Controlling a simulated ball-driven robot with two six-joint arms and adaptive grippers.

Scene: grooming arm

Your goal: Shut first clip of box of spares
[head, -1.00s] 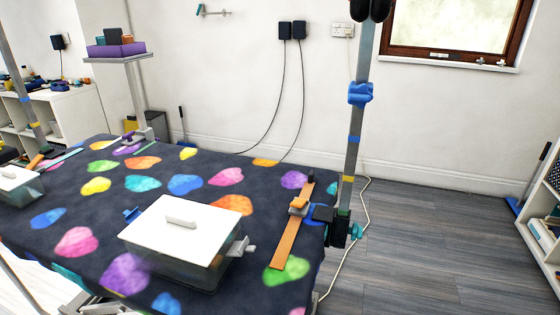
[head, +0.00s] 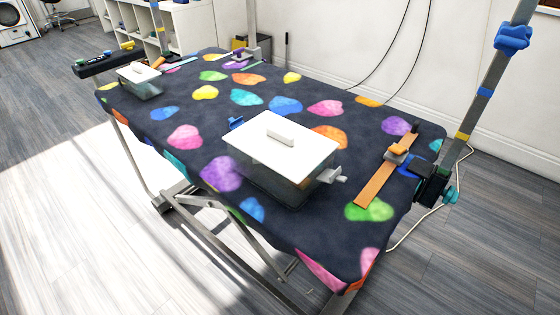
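A clear box with a white lid (head: 285,140) and a raised white handle (head: 280,136) sits on the dark table with coloured heart-like spots. A blue clip (head: 236,123) sticks out at its left side. A light grey clip (head: 333,175) sticks out at its right side; both appear to stand away from the box. A second, smaller clear box with a white lid (head: 139,74) stands at the table's far left. I cannot tell from the frames which is the box of spares. Neither of my grippers is in view.
The spotted table top (head: 290,240) is bare in front of the larger box. Grey wooden floor (head: 60,230) is open at the left.

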